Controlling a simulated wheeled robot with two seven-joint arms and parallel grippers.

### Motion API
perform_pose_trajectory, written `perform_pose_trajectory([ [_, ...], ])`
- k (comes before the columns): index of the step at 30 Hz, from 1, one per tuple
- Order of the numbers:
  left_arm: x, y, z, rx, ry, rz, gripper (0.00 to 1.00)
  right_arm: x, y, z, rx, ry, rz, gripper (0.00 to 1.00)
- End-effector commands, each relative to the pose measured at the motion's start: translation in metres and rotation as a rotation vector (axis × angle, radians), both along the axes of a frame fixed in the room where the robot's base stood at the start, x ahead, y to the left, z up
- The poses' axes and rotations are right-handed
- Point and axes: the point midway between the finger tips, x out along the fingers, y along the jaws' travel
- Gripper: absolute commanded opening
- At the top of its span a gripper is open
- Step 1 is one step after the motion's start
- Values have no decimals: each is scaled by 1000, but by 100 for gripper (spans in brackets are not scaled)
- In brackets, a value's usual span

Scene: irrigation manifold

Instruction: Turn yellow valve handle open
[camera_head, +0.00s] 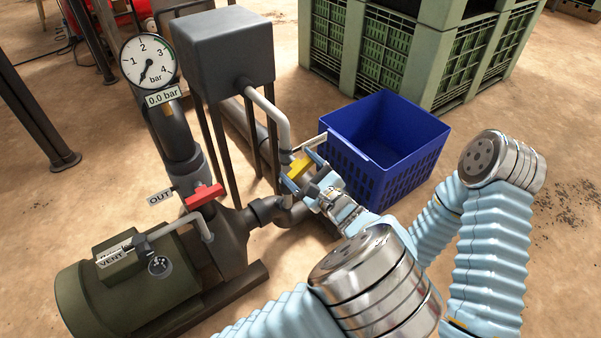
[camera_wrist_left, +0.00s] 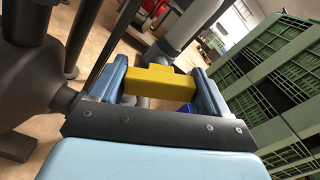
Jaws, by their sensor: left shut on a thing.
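The yellow valve handle (camera_head: 299,168) is on the pipework below the grey box, in the middle of the head view. My left gripper (camera_head: 302,171) is shut on it, one finger at each end. In the left wrist view, the yellow handle (camera_wrist_left: 160,84) spans the gap between the two blue fingers of my left gripper (camera_wrist_left: 161,88). The valve body under the handle is mostly hidden by the gripper. My right gripper is not in view.
A red handle (camera_head: 204,195) sits by the OUT tag (camera_head: 160,198). The gauge (camera_head: 149,61) has a 0.0 bar label. A green motor (camera_head: 125,290) stands front left. A blue crate (camera_head: 375,150) is close right of the gripper, with green crates (camera_head: 420,50) behind.

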Motion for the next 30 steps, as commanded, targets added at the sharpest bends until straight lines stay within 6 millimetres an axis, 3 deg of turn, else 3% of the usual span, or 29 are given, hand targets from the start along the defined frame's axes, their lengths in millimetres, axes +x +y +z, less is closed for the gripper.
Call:
perform_pose_trajectory([
  [21, -1, 1, -7, -550, -397, 1, 47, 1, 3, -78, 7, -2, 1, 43],
  [30, -2, 1, -5, -738, -536, 3, 47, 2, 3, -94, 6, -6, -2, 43],
])
